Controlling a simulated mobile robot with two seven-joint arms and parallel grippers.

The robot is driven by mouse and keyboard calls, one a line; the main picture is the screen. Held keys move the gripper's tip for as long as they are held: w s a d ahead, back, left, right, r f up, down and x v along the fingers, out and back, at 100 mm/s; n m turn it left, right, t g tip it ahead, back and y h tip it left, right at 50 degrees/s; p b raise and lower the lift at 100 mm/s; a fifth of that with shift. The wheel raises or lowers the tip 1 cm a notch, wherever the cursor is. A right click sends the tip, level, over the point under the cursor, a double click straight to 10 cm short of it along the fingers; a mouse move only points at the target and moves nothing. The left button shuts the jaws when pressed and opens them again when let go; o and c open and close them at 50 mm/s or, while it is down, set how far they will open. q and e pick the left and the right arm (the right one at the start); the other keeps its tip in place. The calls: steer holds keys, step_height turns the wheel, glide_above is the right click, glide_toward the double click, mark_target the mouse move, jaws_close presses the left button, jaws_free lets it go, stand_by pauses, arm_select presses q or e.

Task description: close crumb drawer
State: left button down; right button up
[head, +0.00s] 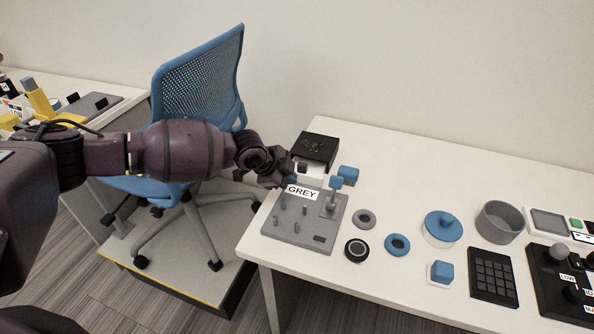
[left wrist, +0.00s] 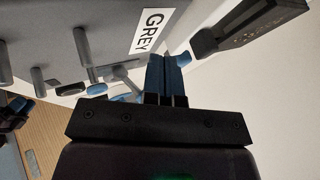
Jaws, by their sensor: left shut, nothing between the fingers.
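A black box (head: 320,146) stands at the back left of the white table, and I take it to hold the crumb drawer. A pale flat part (head: 311,170) shows at its front, partly hidden by my gripper, so I cannot tell how far the drawer is out. In the left wrist view the black box (left wrist: 262,22) is at the upper right, with a dark block (left wrist: 205,42) at its near end. My left gripper (head: 291,181) is shut and empty, just in front of the box. Its blue-grey fingers show in the left wrist view (left wrist: 166,75).
A grey peg board (head: 300,239) with a "GREY" label lies just in front of my gripper. A blue cube (head: 348,174) is right of the box. Rings, a blue lidded dish (head: 443,226) and a grey bowl (head: 500,222) stand further right. A blue chair (head: 200,85) is behind my arm.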

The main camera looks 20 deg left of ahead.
mark_target(305, 176)
arm_select(q)
steer(key=shift+x, duration=1.05)
steer(key=shift+w+r+b, duration=0.2)
steer(key=shift+w+b, duration=0.15)
steer(key=shift+w, duration=0.75)
steer(key=shift+w+r, duration=0.1)
steer(key=shift+w, duration=0.6)
arm_select(e)
steer(key=shift+w+f, duration=0.15)
steer(key=shift+w, duration=0.4)
steer(key=shift+s+f, duration=0.1)
